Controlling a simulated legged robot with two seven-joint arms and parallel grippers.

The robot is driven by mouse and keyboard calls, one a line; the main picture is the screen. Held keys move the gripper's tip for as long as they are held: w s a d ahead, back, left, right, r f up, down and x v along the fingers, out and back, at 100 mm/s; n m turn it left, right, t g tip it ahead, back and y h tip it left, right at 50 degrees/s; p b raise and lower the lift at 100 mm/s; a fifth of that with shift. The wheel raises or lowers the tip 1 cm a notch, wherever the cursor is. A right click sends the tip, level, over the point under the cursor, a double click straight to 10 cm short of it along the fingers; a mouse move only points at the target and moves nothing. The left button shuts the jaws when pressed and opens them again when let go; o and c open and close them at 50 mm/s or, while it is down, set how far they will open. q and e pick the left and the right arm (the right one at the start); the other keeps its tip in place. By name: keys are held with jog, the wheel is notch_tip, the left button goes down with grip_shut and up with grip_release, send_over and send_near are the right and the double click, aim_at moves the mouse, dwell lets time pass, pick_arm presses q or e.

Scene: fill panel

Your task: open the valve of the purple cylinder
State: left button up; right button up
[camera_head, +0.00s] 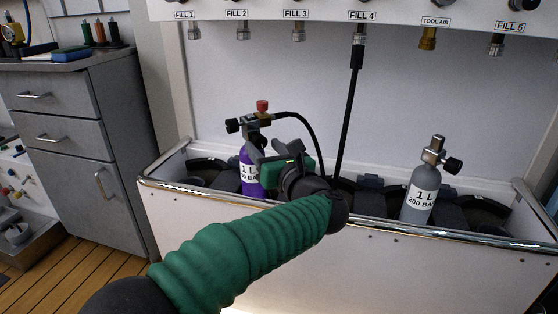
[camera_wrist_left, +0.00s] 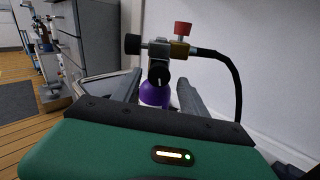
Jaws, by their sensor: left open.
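The purple cylinder (camera_head: 249,176) stands upright in the left part of the white trough, with a label reading 1 L on it. Its valve (camera_head: 250,124) has a black knob on the left and a red knob on top, and a black hose joins it on the right. My left gripper (camera_head: 268,148) is in front of the cylinder and hides part of it. In the left wrist view the open fingers (camera_wrist_left: 158,92) point towards the valve (camera_wrist_left: 158,50), with the purple shoulder (camera_wrist_left: 154,94) between them. I cannot tell whether they touch it. My right gripper is not in view.
A grey cylinder (camera_head: 420,195) stands in the right part of the trough (camera_head: 330,240), which has a metal front rim. A fill panel (camera_head: 400,12) with labelled fittings hangs above. A black hose (camera_head: 348,115) runs down from FILL 4. A grey cabinet (camera_head: 75,140) stands at left.

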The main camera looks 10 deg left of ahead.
pick_arm(q)
jog(key=p+v, duration=0.5)
jog(key=v, duration=1)
jog(key=shift+s+d+p, duration=0.2)
jog(key=shift+s+p, duration=0.05)
jog(key=shift+p, duration=0.15)
jog(key=shift+f, duration=0.1)
